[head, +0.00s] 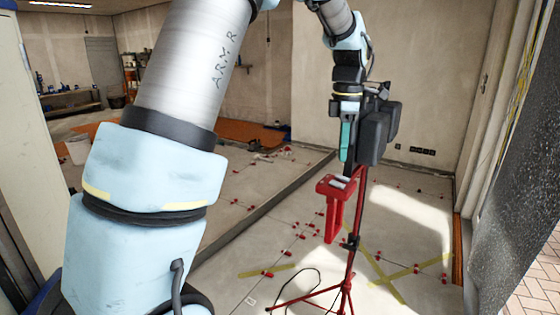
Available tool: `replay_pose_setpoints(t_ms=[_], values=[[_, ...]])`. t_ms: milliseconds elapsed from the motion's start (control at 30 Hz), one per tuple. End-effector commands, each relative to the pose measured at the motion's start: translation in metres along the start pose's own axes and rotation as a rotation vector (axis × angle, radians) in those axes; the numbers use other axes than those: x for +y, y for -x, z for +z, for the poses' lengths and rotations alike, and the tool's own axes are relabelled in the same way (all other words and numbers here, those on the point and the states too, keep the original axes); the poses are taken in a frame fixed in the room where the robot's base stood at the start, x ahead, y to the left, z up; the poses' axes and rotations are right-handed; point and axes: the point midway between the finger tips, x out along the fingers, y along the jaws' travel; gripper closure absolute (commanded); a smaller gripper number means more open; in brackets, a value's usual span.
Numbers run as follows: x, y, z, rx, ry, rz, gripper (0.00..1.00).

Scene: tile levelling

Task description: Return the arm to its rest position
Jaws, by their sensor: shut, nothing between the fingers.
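My arm reaches up and across the head view, and my gripper (349,172) hangs down at its end, right of the middle. Its dark fingers are shut and empty. Their tips are just above or in front of the red bracket (333,210) on a red tripod stand (347,283). I cannot tell whether they touch it. A small pale piece shows on the bracket's top, close to the fingertips.
Several red levelling pieces (268,273) are scattered over the tiled floor (220,285). Behind are a bucket (77,150) and shelves. A dark speckled panel (520,140) stands at right.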

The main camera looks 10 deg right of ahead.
Motion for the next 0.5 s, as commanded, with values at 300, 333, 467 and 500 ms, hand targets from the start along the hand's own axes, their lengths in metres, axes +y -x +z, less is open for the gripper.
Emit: replay_pose_setpoints(t_ms=[300, 333, 467, 500], values=[[-0.023, -0.036, -0.117, -0.005, -0.447, 0.04, 1.0], [-0.028, -0.04, -0.129, -0.003, -0.504, 0.046, 1.0], [-0.055, -0.059, -0.178, 0.012, -0.748, 0.07, 1.0], [-0.066, -0.064, -0.193, 0.019, -0.822, 0.076, 1.0]])
